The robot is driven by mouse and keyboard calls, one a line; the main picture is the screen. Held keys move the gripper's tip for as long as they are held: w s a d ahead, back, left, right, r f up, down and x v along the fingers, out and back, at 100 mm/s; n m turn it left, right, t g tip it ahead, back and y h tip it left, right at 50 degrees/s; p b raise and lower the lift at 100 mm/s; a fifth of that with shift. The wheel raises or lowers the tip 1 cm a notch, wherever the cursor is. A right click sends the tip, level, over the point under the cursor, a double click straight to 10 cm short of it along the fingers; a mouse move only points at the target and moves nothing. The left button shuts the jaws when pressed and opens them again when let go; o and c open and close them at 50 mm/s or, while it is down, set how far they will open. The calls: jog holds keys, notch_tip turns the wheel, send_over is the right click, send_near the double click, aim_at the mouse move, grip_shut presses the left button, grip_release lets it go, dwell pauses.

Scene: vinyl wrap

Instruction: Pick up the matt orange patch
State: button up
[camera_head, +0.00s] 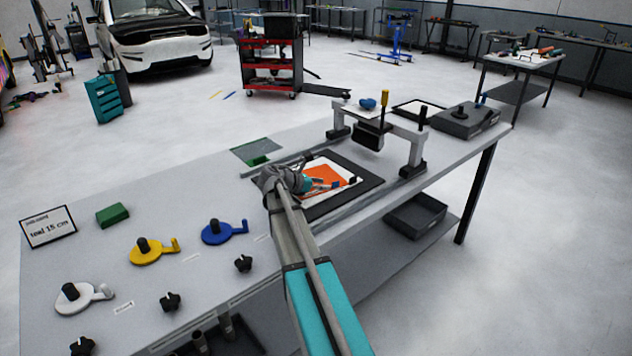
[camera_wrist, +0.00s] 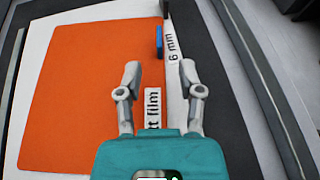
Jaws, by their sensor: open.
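The matt orange patch (camera_wrist: 85,85) lies flat on a white sheet (camera_wrist: 125,9) in the wrist view. In the head view the orange patch (camera_head: 322,178) shows in part behind my arm, on the white sheet inside a black frame. My gripper (camera_wrist: 160,75) is open and empty, above the right edge of the patch. Its left finger is over the orange and its right finger is over the white strip. In the head view my gripper (camera_head: 318,187) is partly hidden by my arm. A label ending in "tt film" (camera_wrist: 153,108) lies between the fingers.
A blue piece (camera_wrist: 159,42) and a "6 mm" label (camera_wrist: 173,48) lie by the patch's right edge. A grey bridge-like stand (camera_head: 398,130) rises behind the frame. Yellow (camera_head: 150,254) and blue (camera_head: 222,234) handled discs stand at left. A green block (camera_head: 112,214) lies farther left.

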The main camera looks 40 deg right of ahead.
aim_at(334, 183)
jog(key=shift+d, duration=0.1)
jog(key=shift+r+b+x, duration=0.2)
jog(key=shift+b+x, duration=0.55)
jog(key=shift+x, duration=1.75)
jog(key=shift+d, duration=0.1)
grip_shut()
